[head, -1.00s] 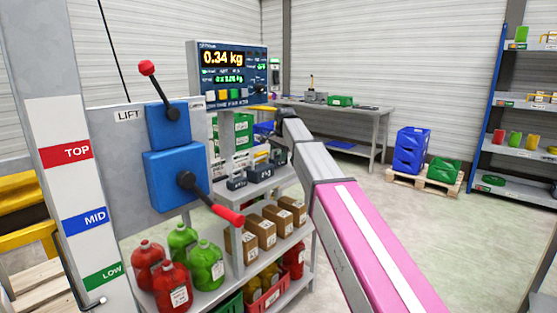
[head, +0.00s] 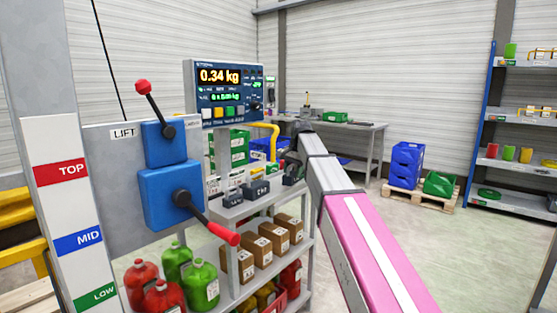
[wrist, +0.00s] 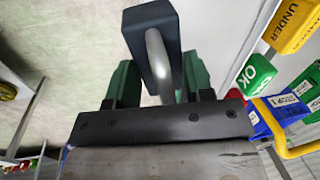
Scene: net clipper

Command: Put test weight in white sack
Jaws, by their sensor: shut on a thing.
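The test weight (wrist: 152,35) is a dark block with a pale metal handle in the wrist view. My gripper (wrist: 160,85), with green fingers on both sides of the handle, is shut on it. In the head view my gripper's end (head: 293,150) is small and partly hidden at the far end of my arm, near the grey rack. Other dark weights (head: 256,188) stand on the rack's upper shelf (head: 232,211). I cannot pick out a white sack in either view.
A scale display (head: 225,92) reads 0.34 kg. A lift panel with a red-tipped lever (head: 207,217) stands at left. A yellow pipe (head: 272,130) and blue bin (wrist: 272,112) are close to my gripper.

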